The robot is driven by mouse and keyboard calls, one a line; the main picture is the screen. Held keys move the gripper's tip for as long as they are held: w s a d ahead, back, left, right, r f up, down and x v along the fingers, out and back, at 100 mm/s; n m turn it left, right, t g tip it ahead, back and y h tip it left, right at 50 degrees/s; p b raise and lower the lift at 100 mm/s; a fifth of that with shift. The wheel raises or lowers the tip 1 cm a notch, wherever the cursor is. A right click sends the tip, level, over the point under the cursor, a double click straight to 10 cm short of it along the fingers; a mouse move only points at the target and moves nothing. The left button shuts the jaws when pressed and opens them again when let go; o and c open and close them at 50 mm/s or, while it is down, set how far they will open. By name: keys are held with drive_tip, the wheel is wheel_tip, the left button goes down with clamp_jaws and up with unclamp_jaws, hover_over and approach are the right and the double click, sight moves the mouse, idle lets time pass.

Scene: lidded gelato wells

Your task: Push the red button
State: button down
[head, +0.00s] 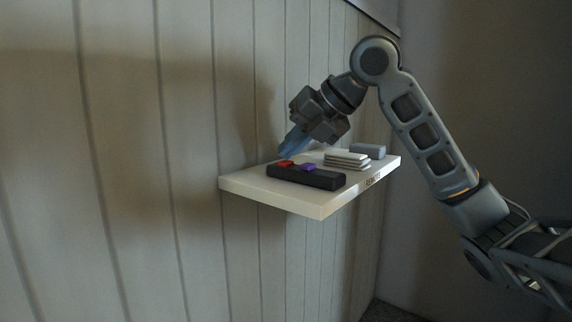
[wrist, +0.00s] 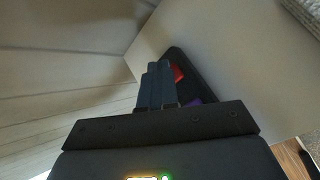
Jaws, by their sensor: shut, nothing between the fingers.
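The red button (head: 285,163) sits at the left end of a black bar-shaped box (head: 318,181) on a white wall shelf. A purple button (head: 308,167) sits beside it to the right. My gripper (head: 285,151) is shut and empty, pointing down with its blue fingertips just above or at the red button. In the wrist view, the fingers (wrist: 155,72) partly cover the box, and the red button (wrist: 177,73) shows just right of the fingertips. I cannot tell whether they touch.
The white shelf (head: 322,207) juts from the panelled wall (head: 170,120). A stack of pale flat pieces (head: 346,160) and a grey block (head: 368,151) lie on the shelf to the right of the box. Free room lies in front of the shelf.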

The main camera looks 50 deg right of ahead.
sight(290, 162)
idle(0.4)
drive_tip(key=shift+r+p, duration=0.3)
drive_tip(key=shift+r, duration=0.2)
wheel_tip(290, 162, up, 6)
drive_tip(key=p, duration=0.4)
idle(0.3)
idle(0.4)
